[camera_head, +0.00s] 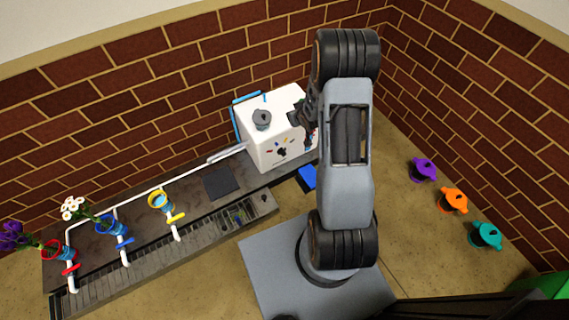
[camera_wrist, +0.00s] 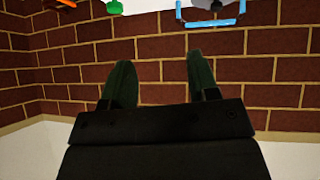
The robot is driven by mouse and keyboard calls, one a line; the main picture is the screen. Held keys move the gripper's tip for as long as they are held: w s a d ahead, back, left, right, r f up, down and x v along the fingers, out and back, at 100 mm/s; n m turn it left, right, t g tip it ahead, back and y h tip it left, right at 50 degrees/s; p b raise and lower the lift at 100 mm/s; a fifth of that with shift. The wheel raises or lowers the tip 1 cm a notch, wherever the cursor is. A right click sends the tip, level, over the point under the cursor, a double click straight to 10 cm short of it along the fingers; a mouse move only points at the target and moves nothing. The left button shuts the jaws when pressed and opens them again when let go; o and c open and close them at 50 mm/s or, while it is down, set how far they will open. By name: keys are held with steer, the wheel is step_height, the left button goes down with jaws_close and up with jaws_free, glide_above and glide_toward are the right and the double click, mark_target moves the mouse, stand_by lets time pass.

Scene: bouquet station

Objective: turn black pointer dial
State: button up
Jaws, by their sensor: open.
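A white box (camera_head: 257,135) stands at the far right end of the bench. A small black dial (camera_head: 281,152) is on its front face, with coloured marks around it. The way its pointer faces is too small to tell. My gripper (camera_head: 297,117) is at the box's upper right, partly hidden behind my arm, and hides part of the box. In the wrist view my gripper (camera_wrist: 160,78) is open, with nothing between its two dark fingers. The dial is not seen in the wrist view.
A grey knob (camera_head: 262,119) sits on the box top. A blue frame (camera_head: 236,122) is behind it. A white pipe with red, blue and yellow cups runs along the bench (camera_head: 190,205). Purple (camera_head: 423,169), orange (camera_head: 453,201) and teal (camera_head: 486,236) items are at right. Brick walls stand behind.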

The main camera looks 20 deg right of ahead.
step_height(320, 180, down, 20)
steer(key=s+d+r+t+y+b, duration=0.1)
steer(key=s+t+y+b, duration=0.1)
steer(key=b, duration=0.3)
steer(key=m+t+b, duration=0.1)
steer(key=t+b, duration=0.1)
steer(key=b, duration=0.2)
glide_toward(285, 154)
steer(key=shift+y, duration=0.3)
steer(key=b+x, duration=0.1)
steer(key=x, duration=0.1)
steer(key=b+x, duration=0.1)
steer(key=x, duration=0.2)
steer(key=b+x, duration=0.2)
steer(key=x, duration=0.1)
steer(key=shift+f, duration=0.3)
steer(key=shift+x, duration=0.8)
steer(key=shift+r, duration=0.1)
steer(key=shift+d, duration=0.1)
steer(key=c, duration=0.9)
